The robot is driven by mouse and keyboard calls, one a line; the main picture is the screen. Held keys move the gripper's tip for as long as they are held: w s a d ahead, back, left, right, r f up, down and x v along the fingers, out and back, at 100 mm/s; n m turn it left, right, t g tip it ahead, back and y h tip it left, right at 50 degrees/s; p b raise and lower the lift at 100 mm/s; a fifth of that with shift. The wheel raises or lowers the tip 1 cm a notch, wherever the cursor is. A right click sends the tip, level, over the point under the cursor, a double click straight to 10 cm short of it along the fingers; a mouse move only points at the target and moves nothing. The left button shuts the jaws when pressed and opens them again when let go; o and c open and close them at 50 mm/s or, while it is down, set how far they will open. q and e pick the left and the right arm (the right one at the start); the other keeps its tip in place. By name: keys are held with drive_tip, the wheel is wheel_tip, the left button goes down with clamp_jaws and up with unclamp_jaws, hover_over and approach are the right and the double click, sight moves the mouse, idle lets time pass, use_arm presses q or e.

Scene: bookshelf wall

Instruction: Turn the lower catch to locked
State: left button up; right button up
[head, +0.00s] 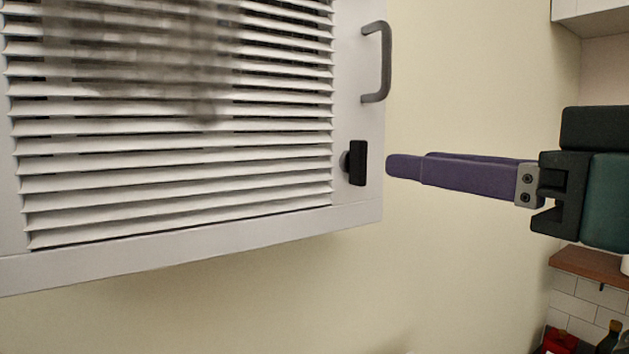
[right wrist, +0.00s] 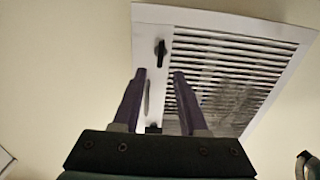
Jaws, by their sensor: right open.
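The lower catch (head: 357,163) is a small black bar on a short stem, at the lower right corner of a white louvred door (head: 150,262). The bar stands upright, roughly in line with the door's side edge. My right gripper (head: 408,161) has purple fingers and is just right of the catch, pointing at it, with a small gap in the picture. In the right wrist view the door appears upside down, and the catch (right wrist: 161,52) lies beyond the open, empty fingertips (right wrist: 159,73). My left gripper is in neither view.
A grey bar handle (head: 384,62) sticks out above the catch. In the right wrist view another dark piece (right wrist: 153,128) shows past the handle, partly hidden. Bare wall lies right of and below the door. A wooden shelf (head: 590,264) is at the far right.

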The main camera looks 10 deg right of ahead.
sight(365, 160)
drive_tip(key=b+x, duration=0.2)
drive_tip(key=x, duration=0.3)
drive_tip(key=shift+w+r, duration=0.1)
drive_tip(key=shift+r, duration=0.05)
drive_tip(key=shift+w+a+f, duration=0.2)
drive_tip(key=shift+w+a, duration=0.15)
drive_tip(key=shift+w, duration=0.4)
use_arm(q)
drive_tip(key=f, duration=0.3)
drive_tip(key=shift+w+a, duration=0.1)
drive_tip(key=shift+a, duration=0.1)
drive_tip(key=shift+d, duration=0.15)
use_arm(e)
clamp_jaws()
